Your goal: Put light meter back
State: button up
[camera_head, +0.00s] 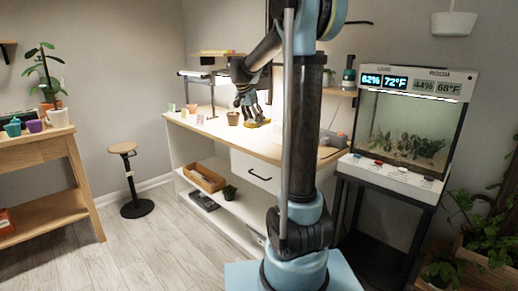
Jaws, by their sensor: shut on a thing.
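I cannot pick out the light meter for certain. A yellow object (257,123) shows on the bench top just below and right of the fingers; I cannot tell whether they touch it. A small tan pot (233,118) stands just left of the gripper.
A lamp stand (198,75) and small cards (200,119) are on the bench's left. A wooden tray (204,181) sits on its lower shelf. A glass terrarium (406,130) stands right, a stool (123,150) and potting table (35,150) left. Floor between is clear.

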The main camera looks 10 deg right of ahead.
aim_at(259, 146)
jog(key=shift+w+d+f+m, duration=0.15)
jog(key=shift+w+d+f, duration=0.3)
jog(key=shift+w, duration=0.15)
jog(key=shift+w+d+f+m, duration=0.15)
jog(key=shift+w+d+f, duration=0.3)
jog(key=shift+w, duration=0.15)
notch_tip(259, 146, down, 4)
jog(key=shift+r, duration=0.1)
jog(key=shift+f, duration=2.65)
jog(key=o, duration=1.2)
jog(key=shift+o, duration=0.2)
